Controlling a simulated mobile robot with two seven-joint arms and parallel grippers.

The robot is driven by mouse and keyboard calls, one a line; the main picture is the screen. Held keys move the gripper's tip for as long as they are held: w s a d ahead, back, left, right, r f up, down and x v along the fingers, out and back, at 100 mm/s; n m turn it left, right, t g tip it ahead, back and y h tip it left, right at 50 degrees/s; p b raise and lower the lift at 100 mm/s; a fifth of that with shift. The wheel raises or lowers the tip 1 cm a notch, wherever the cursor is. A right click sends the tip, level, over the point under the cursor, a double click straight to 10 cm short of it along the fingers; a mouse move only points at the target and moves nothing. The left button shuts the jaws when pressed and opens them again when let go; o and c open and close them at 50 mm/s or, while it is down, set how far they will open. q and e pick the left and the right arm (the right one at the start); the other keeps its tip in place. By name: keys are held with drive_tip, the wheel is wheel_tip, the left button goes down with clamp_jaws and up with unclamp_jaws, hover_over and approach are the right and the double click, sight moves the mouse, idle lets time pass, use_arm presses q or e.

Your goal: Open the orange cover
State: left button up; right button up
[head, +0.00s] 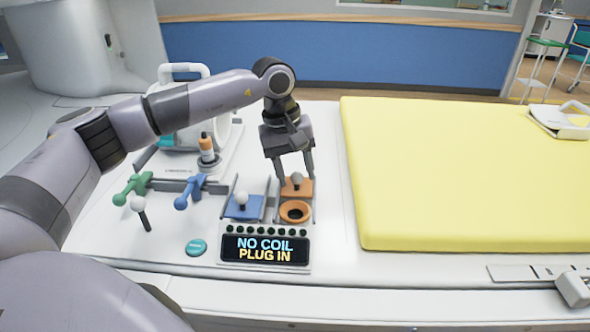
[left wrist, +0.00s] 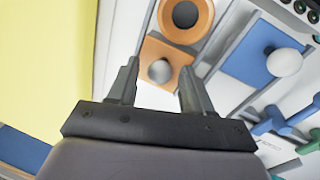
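The orange cover (head: 299,189) is a small square plate with a round grey knob (head: 297,179), on the panel above the display. An orange ring with a dark round opening (head: 295,212) sits just in front of it and is not covered by the plate. In the left wrist view the cover (left wrist: 152,48) and its knob (left wrist: 160,71) lie straight ahead of the fingers. My left gripper (head: 295,177) points down over the cover, open, with its fingertips on either side of the knob. I cannot tell whether they touch it. My right gripper is not in view.
A blue cover (head: 240,209) with a white knob is just left of the orange one. Green (head: 132,188) and blue (head: 187,193) levers stand farther left. A display (head: 264,249) reads "NO COIL PLUG IN". A yellow mattress (head: 450,170) lies to the right.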

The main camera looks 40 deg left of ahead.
sight(288, 190)
use_arm(q)
wheel_tip(288, 190, up, 7)
drive_tip(key=a, duration=0.1)
drive_tip(key=shift+s+b, duration=0.3)
drive_tip(key=shift+s, duration=0.15)
idle(0.6)
